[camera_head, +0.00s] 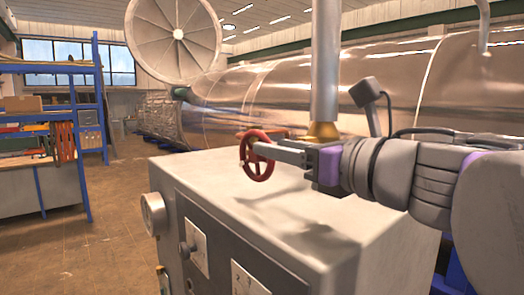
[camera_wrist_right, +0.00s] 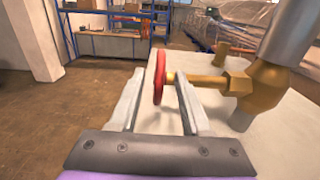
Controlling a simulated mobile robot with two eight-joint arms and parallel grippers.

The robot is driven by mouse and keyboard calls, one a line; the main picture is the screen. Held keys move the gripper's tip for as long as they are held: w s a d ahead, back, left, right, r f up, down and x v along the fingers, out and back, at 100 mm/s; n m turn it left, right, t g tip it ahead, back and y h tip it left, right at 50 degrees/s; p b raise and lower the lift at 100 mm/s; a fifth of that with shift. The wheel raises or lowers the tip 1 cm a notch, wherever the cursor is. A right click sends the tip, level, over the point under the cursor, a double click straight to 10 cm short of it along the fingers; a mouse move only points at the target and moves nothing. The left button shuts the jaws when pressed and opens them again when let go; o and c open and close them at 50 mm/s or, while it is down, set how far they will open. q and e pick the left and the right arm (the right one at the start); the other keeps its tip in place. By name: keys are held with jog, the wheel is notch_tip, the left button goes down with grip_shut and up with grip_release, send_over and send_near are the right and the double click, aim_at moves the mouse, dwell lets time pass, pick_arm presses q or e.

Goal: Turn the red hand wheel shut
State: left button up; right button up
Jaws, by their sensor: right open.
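The red hand wheel (camera_head: 257,156) stands upright above the front left part of a grey cabinet top in the head view. In the right wrist view the wheel (camera_wrist_right: 160,77) shows nearly edge-on, on a brass stem (camera_wrist_right: 200,80) that runs right to a brass valve body (camera_wrist_right: 258,88). My right gripper (camera_head: 262,150) reaches in from the right, with its fingers at the wheel. In the wrist view the fingers of this gripper (camera_wrist_right: 158,85) are spread, with the wheel's rim between their tips. Contact cannot be told. My left gripper is in neither view.
The grey cabinet (camera_head: 305,215) has a gauge (camera_head: 153,214) on its left side. A vertical metal pipe (camera_head: 326,60) rises from the valve. A large shiny vacuum chamber (camera_head: 300,90) lies behind. Blue shelving (camera_head: 104,95) stands at the left, with open floor (camera_head: 105,240) before it.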

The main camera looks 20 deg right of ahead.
aim_at(256, 156)
jog(key=shift+x, duration=2.25)
grip_shut()
